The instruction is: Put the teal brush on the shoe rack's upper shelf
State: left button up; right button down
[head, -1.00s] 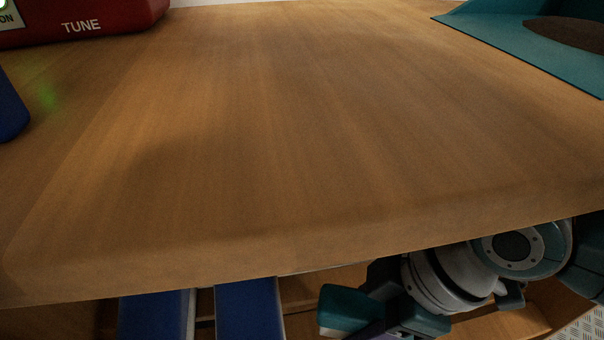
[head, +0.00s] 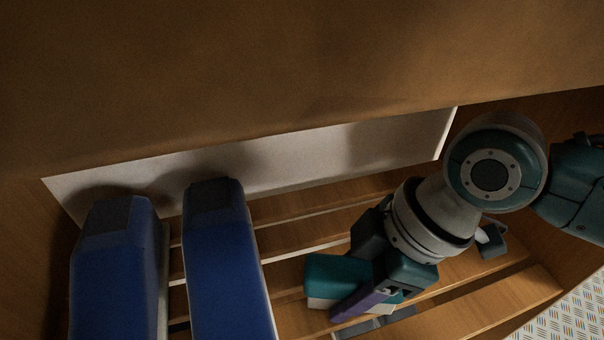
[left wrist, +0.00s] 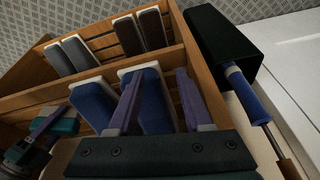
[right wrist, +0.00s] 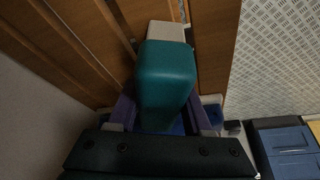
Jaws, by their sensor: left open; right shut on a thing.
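The teal brush (head: 335,275) has a pale bristle side and is held in my right gripper (head: 362,304). It is over the slats of the shoe rack's shelf (head: 470,262), to the right of two blue shoes; I cannot tell whether it touches the slats. In the right wrist view the brush (right wrist: 166,78) fills the space between the purple fingers, which are partly hidden behind it. My left gripper (left wrist: 157,80) is open and empty in the left wrist view, with the shoe rack (left wrist: 88,88) beyond it. It is outside the head view.
The blue shoes (head: 222,265) take up the shelf's left part. Free slats lie right of the shoes. A black box (left wrist: 218,45) and a blue-handled tool (left wrist: 243,92) show in the left wrist view.

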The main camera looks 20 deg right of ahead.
aim_at(362, 270)
jog(key=shift+c, duration=1.6)
grip_release()
jog(key=shift+a+f, duration=0.1)
jog(key=shift+f, duration=0.05)
jog(key=shift+r, duration=0.35)
jog(key=p+v, duration=0.2)
jog(key=v, duration=0.1)
jog(key=shift+r+p, duration=0.15)
jog(key=shift+p, duration=0.15)
jog(key=s+d, duration=0.1)
jog(key=d, duration=0.2)
jog(key=s+d+p, duration=0.1)
jog(key=s+d, duration=0.1)
jog(key=d, duration=0.2)
jog(key=s+d, duration=0.1)
jog(key=d, duration=0.3)
jog(key=shift+s+d+f+p, duration=0.15)
jog(key=shift+s+f+p, duration=0.1)
jog(key=shift+f+p, duration=0.1)
